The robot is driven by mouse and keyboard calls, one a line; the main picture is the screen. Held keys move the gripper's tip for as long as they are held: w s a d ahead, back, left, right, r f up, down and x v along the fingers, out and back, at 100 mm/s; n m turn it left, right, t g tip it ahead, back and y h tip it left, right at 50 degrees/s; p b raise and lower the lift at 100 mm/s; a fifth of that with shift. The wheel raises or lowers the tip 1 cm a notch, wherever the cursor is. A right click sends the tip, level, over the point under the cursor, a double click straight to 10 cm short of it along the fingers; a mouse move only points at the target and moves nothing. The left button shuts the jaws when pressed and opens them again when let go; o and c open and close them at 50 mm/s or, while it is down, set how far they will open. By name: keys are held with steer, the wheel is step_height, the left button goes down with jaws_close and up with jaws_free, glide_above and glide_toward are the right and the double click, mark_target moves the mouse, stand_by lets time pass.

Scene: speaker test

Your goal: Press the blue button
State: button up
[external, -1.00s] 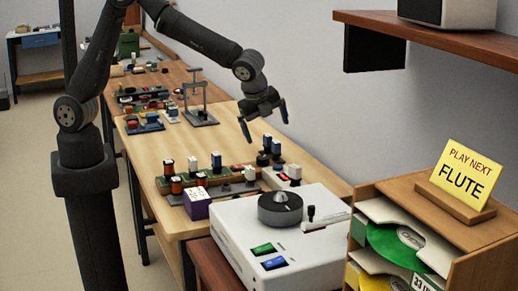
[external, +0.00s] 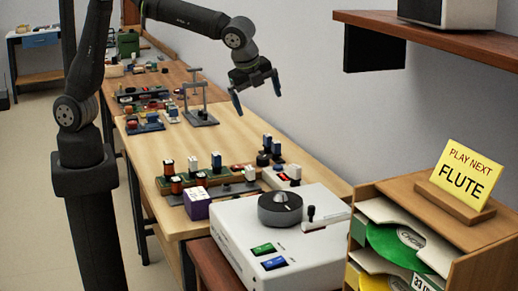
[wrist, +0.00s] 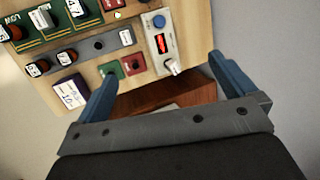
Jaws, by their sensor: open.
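A blue rectangular button (external: 274,263) lies beside a green one (external: 263,249) on the front of the white box (external: 235,235) with a grey dial, in the external view. A round blue button or knob (wrist: 158,21) shows on a white panel (wrist: 153,41) with a red display in the wrist view. I cannot tell which blue one the task names. My gripper (external: 256,96) is open and empty, high above the wooden bench and apart from both. Its two blue fingers also show in the wrist view (wrist: 162,67).
Several small switches and knobs (external: 191,163) crowd the near bench. A stand (external: 197,100) rises farther back. A wooden record rack (external: 408,190) with a yellow sign (external: 467,172) is at right, below a shelf (external: 440,35). The bench's middle (external: 200,140) is clear.

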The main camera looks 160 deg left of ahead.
jaws_close()
stand_by(0.3)
stand_by(1.3)
